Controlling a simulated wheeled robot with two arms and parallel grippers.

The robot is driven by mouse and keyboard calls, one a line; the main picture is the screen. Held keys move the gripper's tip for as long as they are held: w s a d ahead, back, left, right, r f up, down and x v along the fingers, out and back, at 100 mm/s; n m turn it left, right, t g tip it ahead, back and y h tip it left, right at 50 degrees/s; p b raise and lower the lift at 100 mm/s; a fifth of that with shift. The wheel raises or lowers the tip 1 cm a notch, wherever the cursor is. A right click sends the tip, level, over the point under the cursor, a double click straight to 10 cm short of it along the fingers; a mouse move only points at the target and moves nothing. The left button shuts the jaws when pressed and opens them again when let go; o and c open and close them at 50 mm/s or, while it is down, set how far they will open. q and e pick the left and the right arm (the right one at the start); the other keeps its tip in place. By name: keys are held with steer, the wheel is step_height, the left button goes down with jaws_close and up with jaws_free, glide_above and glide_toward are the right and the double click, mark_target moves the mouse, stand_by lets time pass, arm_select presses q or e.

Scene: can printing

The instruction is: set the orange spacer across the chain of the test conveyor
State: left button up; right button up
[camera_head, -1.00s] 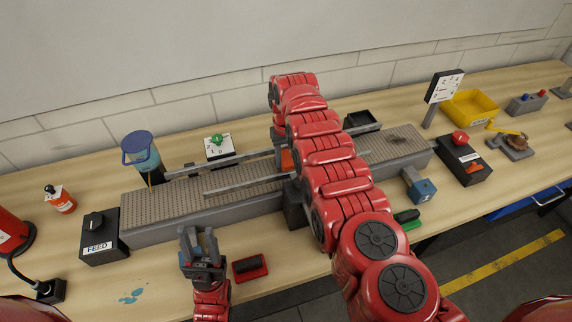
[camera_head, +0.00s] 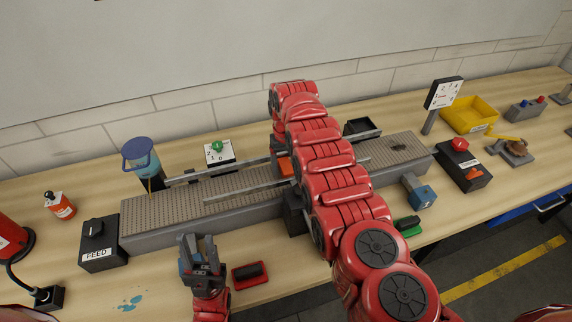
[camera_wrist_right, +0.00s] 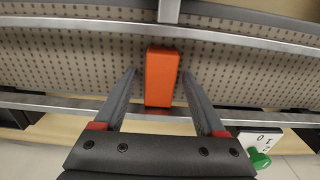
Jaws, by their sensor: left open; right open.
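The orange spacer (camera_wrist_right: 161,76) lies across the near edge of the test conveyor's chain (camera_wrist_right: 90,55) in the right wrist view, reaching over one metal rail. My right gripper (camera_wrist_right: 159,88) is open, with one finger on each side of the spacer and a gap on both sides. In the head view my right arm hides most of that gripper, and only a bit of orange (camera_head: 285,166) shows beside it on the conveyor (camera_head: 160,208). My left gripper (camera_head: 197,240) is open and empty in front of the conveyor, away from the spacer.
Metal guide rails (camera_head: 235,187) run along the conveyor. A red-and-black block (camera_head: 250,274) lies right of my left gripper. A yellow bin (camera_head: 470,113) stands at the back right.

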mark_target(286, 165)
step_height(286, 165, up, 12)
steer(key=p, duration=0.7)
steer(key=shift+f, duration=0.1)
